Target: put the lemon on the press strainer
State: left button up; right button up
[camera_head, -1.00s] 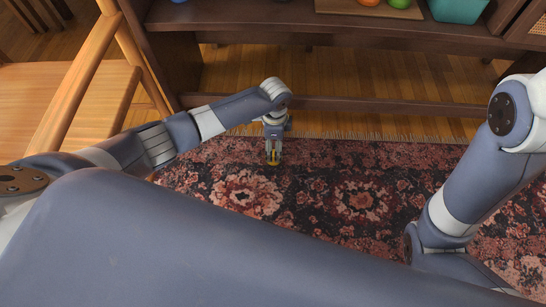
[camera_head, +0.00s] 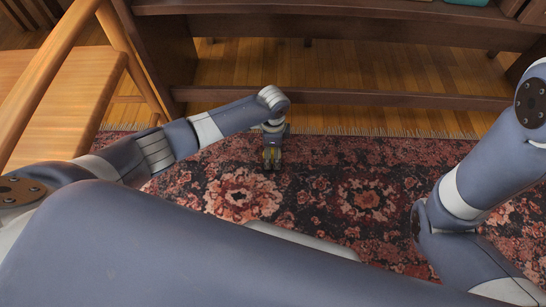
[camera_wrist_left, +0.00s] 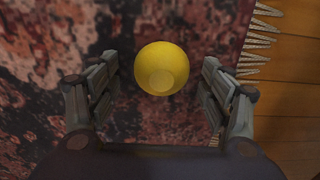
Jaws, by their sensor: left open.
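A round yellow lemon (camera_wrist_left: 162,68) shows in the left wrist view against the rug. It lies between the two fingers of my left gripper (camera_wrist_left: 160,66), with a gap on each side. The left gripper is open and also shows in the head view (camera_head: 272,163), pointing down over the rug near its fringed edge. The lemon cannot be clearly made out in the head view. The press strainer is not seen. My right arm shows at the right of the head view, but its gripper is out of view.
A patterned rug (camera_head: 365,197) covers the floor in front. Beyond its fringe stands a dark wooden shelf unit (camera_head: 345,100), with a low rail near the floor. A wooden chair (camera_head: 60,105) stands at the left, close to my left arm.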

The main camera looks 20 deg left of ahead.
pick_arm(q)
jog(key=shift+c, duration=0.5)
jog(key=c, duration=1.1)
jog(key=shift+c, duration=0.2)
